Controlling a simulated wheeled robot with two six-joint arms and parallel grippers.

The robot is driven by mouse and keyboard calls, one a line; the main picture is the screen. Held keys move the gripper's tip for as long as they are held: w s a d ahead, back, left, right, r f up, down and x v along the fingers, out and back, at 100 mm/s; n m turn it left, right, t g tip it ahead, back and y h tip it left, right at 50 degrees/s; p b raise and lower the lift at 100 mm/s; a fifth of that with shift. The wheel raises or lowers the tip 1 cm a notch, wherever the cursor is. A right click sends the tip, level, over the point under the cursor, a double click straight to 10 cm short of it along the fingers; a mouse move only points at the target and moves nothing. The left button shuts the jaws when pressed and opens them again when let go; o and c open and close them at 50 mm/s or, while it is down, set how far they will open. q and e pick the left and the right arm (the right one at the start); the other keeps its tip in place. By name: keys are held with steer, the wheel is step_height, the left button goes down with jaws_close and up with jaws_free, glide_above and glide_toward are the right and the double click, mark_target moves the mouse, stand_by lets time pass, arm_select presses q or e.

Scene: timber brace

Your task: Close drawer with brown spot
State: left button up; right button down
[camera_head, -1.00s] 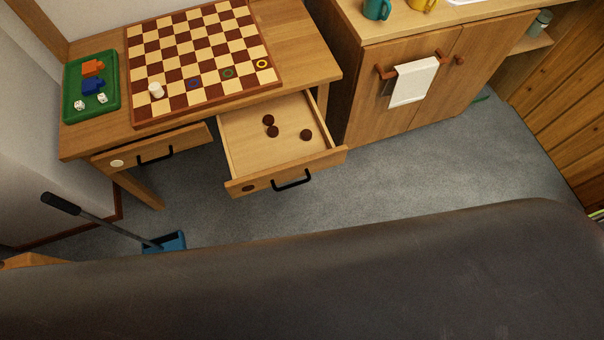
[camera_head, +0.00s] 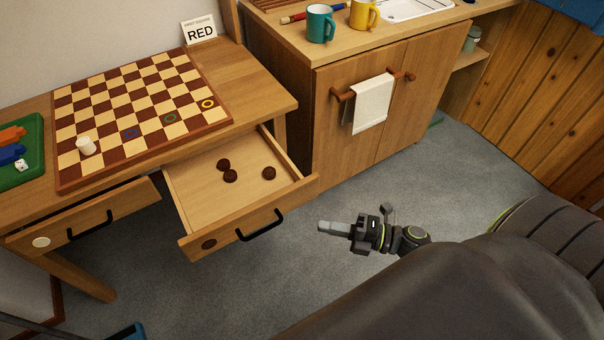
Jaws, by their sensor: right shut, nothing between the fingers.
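The drawer with the brown spot (camera_head: 240,230) is pulled open from the table. Its brown spot (camera_head: 208,244) is on the left of its front, beside a black handle (camera_head: 261,226). Three dark brown checkers lie inside it. My right gripper (camera_head: 322,226) is shut and empty. It points left and shows to the right of the drawer front, apart from the handle. My left gripper is out of view.
A checkerboard (camera_head: 140,118) and green tray (camera_head: 38,165) lie on the table. A wooden cabinet (camera_head: 330,130) with a white towel (camera_head: 372,104) stands behind. Grey floor is clear around the drawer front.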

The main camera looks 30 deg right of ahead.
mark_target(268, 203)
steer(key=x, duration=0.3)
steer(key=w+d+x, duration=0.1)
steer(key=x, duration=0.7)
steer(key=shift+w+d+p, duration=0.2)
steer(key=shift+w+p, duration=0.15)
steer(key=shift+w, duration=0.4)
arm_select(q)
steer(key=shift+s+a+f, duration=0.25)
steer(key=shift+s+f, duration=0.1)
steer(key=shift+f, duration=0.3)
arm_select(e)
steer(key=shift+w, duration=0.2)
